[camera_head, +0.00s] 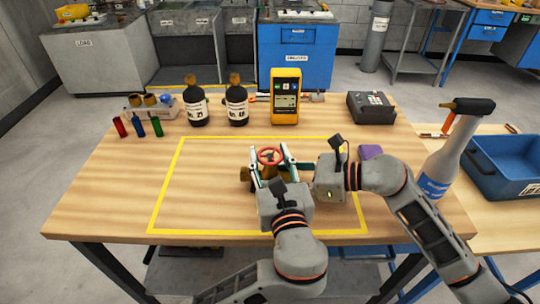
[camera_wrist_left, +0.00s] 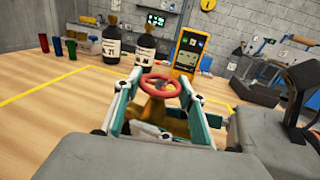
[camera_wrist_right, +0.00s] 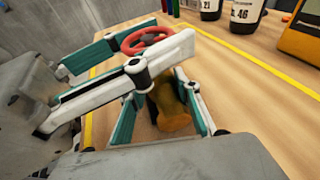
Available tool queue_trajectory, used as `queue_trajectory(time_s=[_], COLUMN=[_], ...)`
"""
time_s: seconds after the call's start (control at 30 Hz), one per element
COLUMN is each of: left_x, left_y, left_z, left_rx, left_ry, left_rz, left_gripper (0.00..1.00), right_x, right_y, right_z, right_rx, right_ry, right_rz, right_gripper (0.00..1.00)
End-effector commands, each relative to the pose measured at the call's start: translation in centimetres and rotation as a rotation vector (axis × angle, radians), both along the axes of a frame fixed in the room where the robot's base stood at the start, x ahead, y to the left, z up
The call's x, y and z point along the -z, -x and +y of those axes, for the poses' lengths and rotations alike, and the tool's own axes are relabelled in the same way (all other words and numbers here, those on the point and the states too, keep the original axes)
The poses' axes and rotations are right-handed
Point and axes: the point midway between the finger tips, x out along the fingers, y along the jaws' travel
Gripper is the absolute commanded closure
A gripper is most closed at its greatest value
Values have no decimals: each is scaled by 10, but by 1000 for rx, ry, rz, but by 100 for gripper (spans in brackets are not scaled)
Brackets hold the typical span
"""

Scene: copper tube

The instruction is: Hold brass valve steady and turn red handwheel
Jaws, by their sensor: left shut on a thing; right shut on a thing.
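The brass valve (camera_head: 246,174) stands inside the yellow outline on the table, with the red handwheel (camera_head: 268,156) on top. My left gripper (camera_head: 270,160) reaches in from the front. Its fingers are shut on the handwheel, one on each side, as the left wrist view shows with the wheel (camera_wrist_left: 160,86) between them. My right gripper (camera_wrist_right: 160,115) is lower, shut around the brass body (camera_wrist_right: 170,108), which shows between its fingers in the right wrist view. The grippers are close together and partly hide the valve's body and base.
Two dark bottles (camera_head: 237,105) and a yellow meter (camera_head: 286,97) stand behind the outline. A rack with coloured tubes (camera_head: 139,126) is at the back left. A grey box (camera_head: 371,107) is at the back right, and a purple object (camera_head: 370,152) lies right of the grippers. The left table area is clear.

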Motion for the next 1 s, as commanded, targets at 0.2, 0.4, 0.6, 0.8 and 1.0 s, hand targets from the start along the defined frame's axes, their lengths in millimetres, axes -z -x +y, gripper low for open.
queue_trajectory(time_s=[0.2,0.4,0.6,0.8,1.0], left_x=[-1,-1,0,0,0], left_y=[0,-1,0,0,0], left_z=[1,1,1,0,1], left_rx=[-7,-6,-5,-5,2], left_ry=[0,-1,0,0,-1], left_rz=[-1,-2,-1,-1,-2], left_gripper=[81,55,42,42,42], right_x=[-1,-1,-1,-1,-1], right_y=[1,1,1,0,0], right_z=[1,1,1,1,0], right_rx=[-3,-3,-2,-1,0], right_ry=[-2,-1,-1,-1,-1], right_rz=[0,1,0,0,-1], right_gripper=[80,80,80,80,80])
